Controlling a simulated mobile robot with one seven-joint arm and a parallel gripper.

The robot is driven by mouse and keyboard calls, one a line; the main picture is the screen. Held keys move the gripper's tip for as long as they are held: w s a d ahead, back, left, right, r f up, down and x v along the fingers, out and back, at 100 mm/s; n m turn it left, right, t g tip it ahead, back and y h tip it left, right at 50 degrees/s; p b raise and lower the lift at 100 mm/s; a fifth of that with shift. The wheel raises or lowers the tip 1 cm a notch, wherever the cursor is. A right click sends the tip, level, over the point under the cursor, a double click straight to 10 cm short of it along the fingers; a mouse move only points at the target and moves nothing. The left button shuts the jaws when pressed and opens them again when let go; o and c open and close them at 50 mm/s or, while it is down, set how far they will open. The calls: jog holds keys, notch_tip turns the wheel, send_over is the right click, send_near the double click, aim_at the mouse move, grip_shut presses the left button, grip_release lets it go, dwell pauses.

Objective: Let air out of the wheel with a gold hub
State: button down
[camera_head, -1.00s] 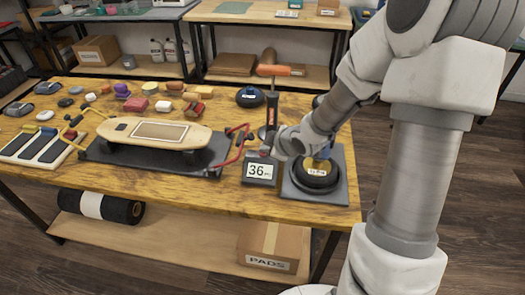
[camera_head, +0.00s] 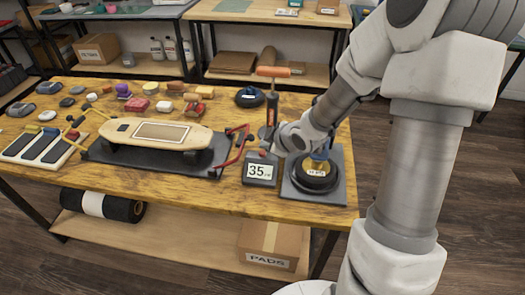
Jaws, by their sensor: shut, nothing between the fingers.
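The wheel with a gold hub (camera_head: 316,178) lies flat on a grey stand (camera_head: 335,196) at the table's right end. A blue part sits over its hub, and a small label shows on it. A gauge box (camera_head: 259,172) just left of the stand reads 35. A small red part (camera_head: 263,153) shows at the box's top. My gripper (camera_head: 271,150) is shut and empty, its tip beside the top of the gauge box near the red part. I cannot tell whether it touches. My wrist hides part of the space behind the wheel.
A pump with an orange handle (camera_head: 272,72) stands behind the gauge box. A red hose (camera_head: 236,150) runs left of it. A dark wheel (camera_head: 249,97) lies behind. Several small coloured blocks lie at the back left.

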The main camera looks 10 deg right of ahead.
aim_at(266, 157)
notch_tip(266, 157, up, 5)
jog(key=p, duration=0.4)
jog(key=shift+p, duration=0.35)
dwell(1.2)
jog(key=s+r+m+g+h+p, duration=0.3)
jog(key=s+r+m, duration=0.9)
jog(key=s+r, duration=1.2)
jog(key=s+p, duration=0.2)
jog(key=shift+s+a+r+m+p, duration=0.15)
jog(key=shift+a+r+m+p, duration=0.15)
jog(key=shift+a+r+m, duration=0.1)
jog(key=shift+d, duration=0.1)
